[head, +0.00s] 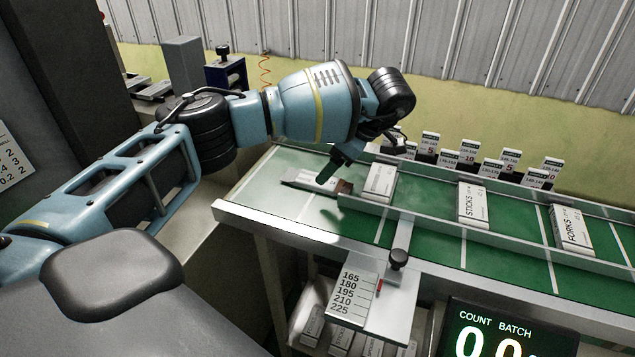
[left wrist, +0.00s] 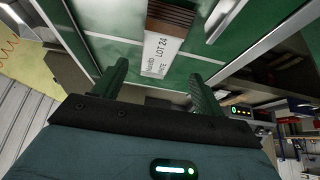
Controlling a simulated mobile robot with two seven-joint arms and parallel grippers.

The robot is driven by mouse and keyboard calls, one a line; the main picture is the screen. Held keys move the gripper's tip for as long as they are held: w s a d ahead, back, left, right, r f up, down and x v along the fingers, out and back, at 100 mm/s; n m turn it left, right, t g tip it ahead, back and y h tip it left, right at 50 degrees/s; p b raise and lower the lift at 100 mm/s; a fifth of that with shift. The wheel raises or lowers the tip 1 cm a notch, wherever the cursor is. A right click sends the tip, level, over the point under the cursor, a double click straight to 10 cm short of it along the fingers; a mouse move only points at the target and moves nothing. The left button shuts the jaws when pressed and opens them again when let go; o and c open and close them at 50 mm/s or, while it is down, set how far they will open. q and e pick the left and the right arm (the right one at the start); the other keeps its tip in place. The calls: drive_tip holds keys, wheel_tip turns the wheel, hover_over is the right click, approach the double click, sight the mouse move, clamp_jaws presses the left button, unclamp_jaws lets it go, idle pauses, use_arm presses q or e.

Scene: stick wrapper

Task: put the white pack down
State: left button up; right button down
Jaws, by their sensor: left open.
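The white pack (head: 303,179) lies flat on the green belt at its left end, with a dark brown end to the right. In the left wrist view the white pack (left wrist: 161,53) shows printed text reading "LOT 24" and brown sticks at its far end. My left gripper (head: 333,170) is over the pack and partly hides it. In the left wrist view the left gripper (left wrist: 155,77) is open, with a finger on each side of the pack's near end and a gap to both. My right gripper is in neither view.
A metal guide rail (head: 430,219) runs along the belt (head: 440,240). White boxes stand along it, including a sticks box (head: 473,204) and a forks box (head: 571,230). Several small number cards (head: 467,153) stand behind. A size plate (head: 352,298) and a count display (head: 510,335) are in front.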

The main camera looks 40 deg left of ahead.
use_arm(q)
drive_tip(key=shift+p+x, duration=0.35)
drive_tip(key=shift+x, duration=1.95)
drive_tip(key=shift+w+a+f, duration=0.1)
drive_tip(key=shift+a+f, duration=0.05)
drive_tip(key=shift+a, duration=0.15)
drive_tip(key=c, duration=1.1)
